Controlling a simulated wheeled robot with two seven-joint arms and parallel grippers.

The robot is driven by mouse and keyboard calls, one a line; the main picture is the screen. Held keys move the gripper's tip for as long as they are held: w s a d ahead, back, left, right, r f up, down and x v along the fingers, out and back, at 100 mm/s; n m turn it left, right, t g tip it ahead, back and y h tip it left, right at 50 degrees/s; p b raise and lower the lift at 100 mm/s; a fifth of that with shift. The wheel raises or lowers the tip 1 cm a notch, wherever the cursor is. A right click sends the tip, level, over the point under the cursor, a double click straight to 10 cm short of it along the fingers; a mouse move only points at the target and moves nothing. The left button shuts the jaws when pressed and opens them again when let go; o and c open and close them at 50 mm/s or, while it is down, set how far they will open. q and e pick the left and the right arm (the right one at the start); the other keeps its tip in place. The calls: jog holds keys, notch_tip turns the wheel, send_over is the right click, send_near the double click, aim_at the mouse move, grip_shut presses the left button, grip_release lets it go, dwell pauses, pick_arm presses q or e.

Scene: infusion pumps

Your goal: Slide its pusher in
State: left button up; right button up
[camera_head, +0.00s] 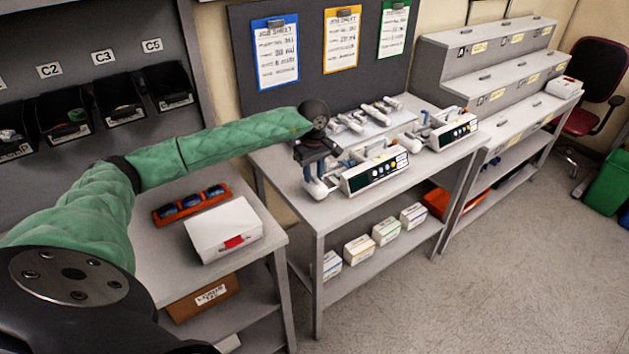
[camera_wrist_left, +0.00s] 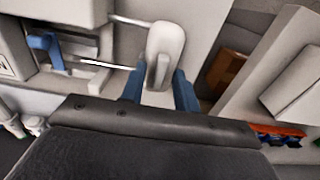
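The near infusion pump (camera_head: 375,172) stands at the front of the middle table, its lit panel facing front. Its white pusher (camera_head: 319,187) sticks out at the pump's left end. In the left wrist view the white pusher (camera_wrist_left: 165,45) is at the end of thin metal rods running left into the pump body. My left gripper (camera_head: 312,158) is above this end of the pump. In the left wrist view its blue fingers (camera_wrist_left: 160,92) stand apart, one on each side of the pusher's lower part. I cannot tell whether they touch it. My right gripper is not in view.
A white box (camera_head: 222,230) and an orange tray (camera_head: 190,204) are on the left table.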

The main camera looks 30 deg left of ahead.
pick_arm(q)
jog(key=shift+b, duration=0.45)
jog(key=shift+c, duration=0.2)
jog(key=c, duration=0.5)
jog(key=shift+w+d, duration=0.1)
jog(key=shift+w, duration=0.05)
jog(key=shift+w+d+b, duration=0.25)
jog(key=shift+w+b, duration=0.05)
jog(key=shift+w, duration=0.3)
jog(key=shift+w+d+b, duration=0.25)
jog(key=shift+w+b, duration=0.1)
jog(key=shift+w, duration=0.25)
jog(key=shift+w+d+b, duration=0.25)
jog(key=shift+w+b, duration=0.05)
jog(key=shift+w, duration=0.3)
jog(key=shift+w+d+b, duration=0.1)
jog(key=shift+w+b, duration=0.15)
jog(key=shift+b, duration=0.05)
jog(key=o, duration=0.5)
jog(key=shift+o, duration=0.2)
